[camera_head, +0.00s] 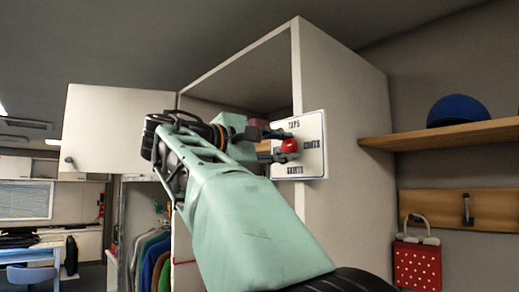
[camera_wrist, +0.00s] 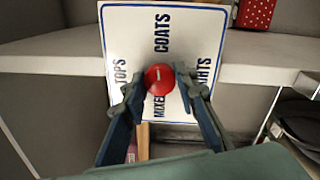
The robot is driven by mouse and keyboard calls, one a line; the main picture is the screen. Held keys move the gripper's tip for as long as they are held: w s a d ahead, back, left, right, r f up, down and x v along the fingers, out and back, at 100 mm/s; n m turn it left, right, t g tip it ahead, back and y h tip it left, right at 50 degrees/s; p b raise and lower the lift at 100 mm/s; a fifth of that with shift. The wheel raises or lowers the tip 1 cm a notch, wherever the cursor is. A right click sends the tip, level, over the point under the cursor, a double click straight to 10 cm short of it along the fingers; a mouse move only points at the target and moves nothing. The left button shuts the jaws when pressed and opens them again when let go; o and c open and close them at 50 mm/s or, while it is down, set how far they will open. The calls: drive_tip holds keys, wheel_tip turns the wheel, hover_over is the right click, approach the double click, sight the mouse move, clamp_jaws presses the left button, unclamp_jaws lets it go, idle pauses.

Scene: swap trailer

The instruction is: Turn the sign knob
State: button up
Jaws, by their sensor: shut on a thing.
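The sign (camera_head: 312,165) is a white plate with blue lettering on the front edge of a white cabinet. In the head view it reads TOPS at the top, COATS at the right and SKIRTS at the bottom. The round red knob (camera_head: 289,146) sits at its middle. In the wrist view the sign (camera_wrist: 190,40) appears turned, with COATS uppermost and MIXED partly hidden below the knob (camera_wrist: 159,79). A short white mark shows on the knob's face. My gripper (camera_wrist: 160,84) is shut on the knob, with one finger at each side of it.
The white cabinet (camera_head: 345,120) is open, and its door (camera_head: 115,125) stands swung out to the left. Clothes (camera_head: 152,255) hang below. To the right are a shelf with a blue cap (camera_head: 458,110) and a red dotted bag (camera_head: 418,265) below a hook board.

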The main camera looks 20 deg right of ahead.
drive_tip(key=shift+m, duration=0.6)
drive_tip(key=o, duration=1.2)
drive_tip(key=shift+c, duration=0.2)
drive_tip(key=shift+a, duration=0.1)
drive_tip(key=v, duration=1.1)
drive_tip(key=shift+s+a, duration=0.15)
drive_tip(key=shift+a, duration=0.25)
drive_tip(key=shift+f, duration=0.1)
